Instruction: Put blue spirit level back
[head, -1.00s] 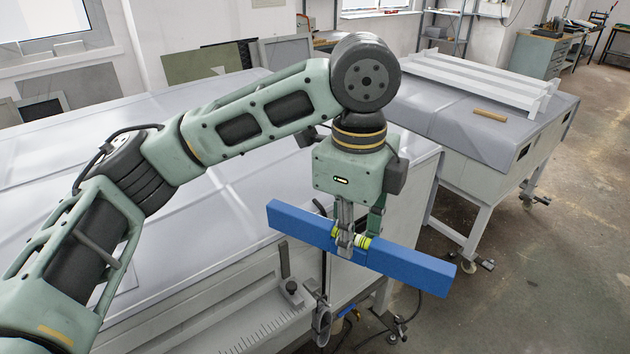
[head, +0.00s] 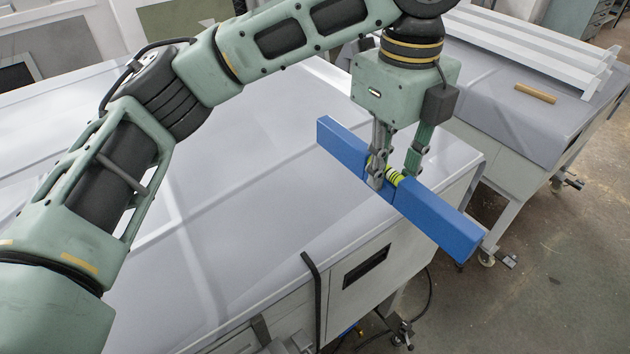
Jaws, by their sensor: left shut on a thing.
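The blue spirit level (head: 436,219) is a long blue bar with yellow-green parts at its middle. My left gripper (head: 388,178) is shut on it near the middle. The level runs from upper left to lower right in the head view, in front of the near right corner of the grey-covered machine. It appears held in the air; whether its left end touches the cover cannot be told. My right gripper is not in view.
The grey-covered machine (head: 255,205) fills the middle, its top mostly bare. A second covered table (head: 480,105) stands behind at right, with white rails (head: 530,50) and a small wooden piece (head: 535,93) on it. Open floor (head: 560,260) lies at lower right.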

